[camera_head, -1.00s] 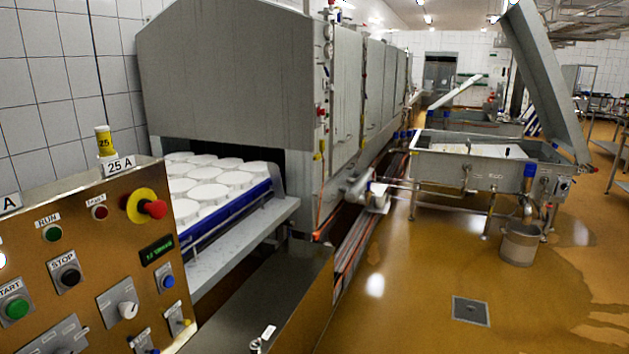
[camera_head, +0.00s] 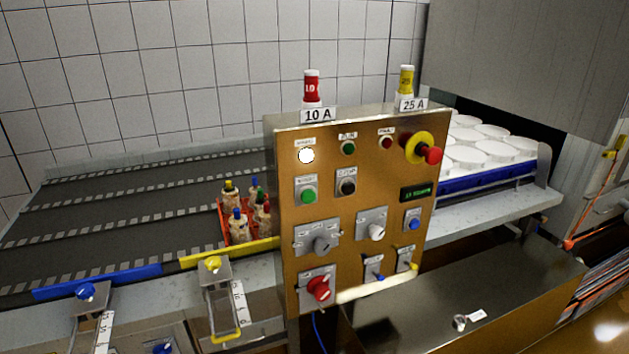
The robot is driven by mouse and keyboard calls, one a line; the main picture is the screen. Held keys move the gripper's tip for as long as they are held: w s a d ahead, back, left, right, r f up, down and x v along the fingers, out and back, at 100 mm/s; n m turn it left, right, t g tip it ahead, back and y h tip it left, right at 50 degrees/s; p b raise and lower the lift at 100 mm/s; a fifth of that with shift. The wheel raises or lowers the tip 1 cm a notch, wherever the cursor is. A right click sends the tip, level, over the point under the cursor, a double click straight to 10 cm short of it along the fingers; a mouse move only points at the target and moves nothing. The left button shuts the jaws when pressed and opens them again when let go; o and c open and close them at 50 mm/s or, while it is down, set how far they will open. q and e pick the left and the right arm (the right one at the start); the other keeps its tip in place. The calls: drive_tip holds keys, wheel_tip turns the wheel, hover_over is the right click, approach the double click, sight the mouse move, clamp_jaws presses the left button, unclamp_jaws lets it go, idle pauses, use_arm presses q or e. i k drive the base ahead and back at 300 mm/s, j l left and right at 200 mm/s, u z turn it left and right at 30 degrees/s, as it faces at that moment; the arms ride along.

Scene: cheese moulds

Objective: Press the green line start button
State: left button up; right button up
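The green start button (camera_head: 308,195) sits on the left side of a brass-coloured control panel (camera_head: 290,240), under a lit white lamp (camera_head: 306,156). A blurred label is above the button. The black stop button (camera_head: 348,187) is just right of it. A smaller green lamp (camera_head: 348,148) is higher up, beside a dark red lamp (camera_head: 386,143). Neither of my grippers shows in the head view.
A red emergency button (camera_head: 432,156) on a yellow collar sticks out at the panel's upper right. A conveyor (camera_head: 120,215) runs left, with a small orange crate (camera_head: 222,222) of bottles. White moulds (camera_head: 480,155) stand on the right. A metal box top (camera_head: 450,290) lies in front.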

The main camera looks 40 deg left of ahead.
sight(308, 195)
drive_tip(key=u, duration=1.25)
